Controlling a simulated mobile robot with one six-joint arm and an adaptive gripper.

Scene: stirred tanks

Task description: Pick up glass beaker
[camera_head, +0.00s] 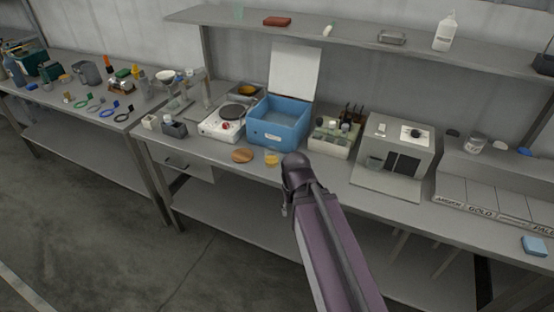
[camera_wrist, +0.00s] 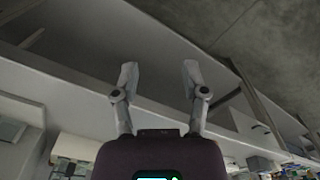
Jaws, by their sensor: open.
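A small clear vessel with yellow contents (camera_head: 271,159), possibly the glass beaker, stands near the front edge of the bench in the head view. It is just left of my wrist and apart from it. Another small clear vessel (camera_head: 374,163) stands in the grey machine's opening. I cannot tell for sure which one is the glass beaker. My gripper (camera_wrist: 161,76) is open and empty in the wrist view, its two fingers spread wide. In the head view my arm hides most of the gripper. No beaker shows clearly in the wrist view.
A round wooden disc (camera_head: 242,155) lies left of the yellow vessel. Behind stand an open blue box (camera_head: 279,129), a hot plate (camera_head: 222,122) and a rack of bottles (camera_head: 335,139). The grey machine (camera_head: 398,148) stands right. A shelf (camera_head: 350,43) runs above the bench.

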